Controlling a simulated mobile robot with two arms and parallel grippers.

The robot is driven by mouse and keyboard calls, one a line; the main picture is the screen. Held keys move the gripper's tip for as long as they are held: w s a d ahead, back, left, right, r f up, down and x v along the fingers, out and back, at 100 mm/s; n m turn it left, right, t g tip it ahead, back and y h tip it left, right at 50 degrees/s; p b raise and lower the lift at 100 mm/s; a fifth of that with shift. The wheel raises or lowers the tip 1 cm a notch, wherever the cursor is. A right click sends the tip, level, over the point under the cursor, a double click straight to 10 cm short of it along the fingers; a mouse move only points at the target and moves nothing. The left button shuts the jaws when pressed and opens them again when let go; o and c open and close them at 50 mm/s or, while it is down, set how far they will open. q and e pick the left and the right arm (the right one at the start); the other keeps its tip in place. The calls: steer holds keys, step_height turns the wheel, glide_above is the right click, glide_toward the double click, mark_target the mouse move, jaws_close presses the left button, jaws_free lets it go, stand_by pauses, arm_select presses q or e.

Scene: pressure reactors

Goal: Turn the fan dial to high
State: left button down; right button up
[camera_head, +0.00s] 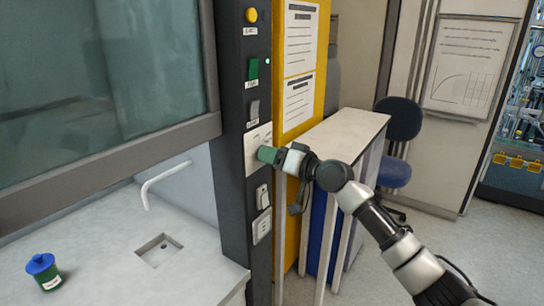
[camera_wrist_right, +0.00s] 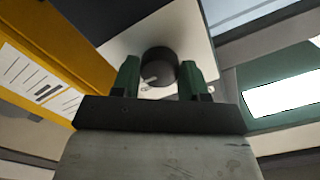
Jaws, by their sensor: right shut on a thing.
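The fan dial (camera_wrist_right: 158,64) is a dark round knob on a white plate (camera_wrist_right: 122,45), which also shows on the dark control column in the head view (camera_head: 253,140). In the head view the dial is hidden behind my right gripper (camera_head: 266,154). In the right wrist view the green fingers of my right gripper (camera_wrist_right: 159,72) stand on either side of the dial and are shut on it. A small light mark shows at the dial's lower left. The plate's lettering is too small to read. My left gripper is not in view.
The column also carries a yellow button (camera_head: 251,15), a green switch (camera_head: 253,69), a grey switch (camera_head: 253,110) and sockets (camera_head: 262,226). A fume hood with a glass sash (camera_head: 100,80) is at left.

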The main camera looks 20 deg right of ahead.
steer(key=o, duration=0.9)
steer(key=shift+d, duration=0.1)
steer(key=b+v, duration=0.3)
steer(key=v, duration=0.7)
steer(key=shift+s+d+b, duration=0.25)
steer(key=shift+s+b, duration=0.05)
steer(key=shift+b, duration=0.05)
steer(key=shift+f, duration=0.1)
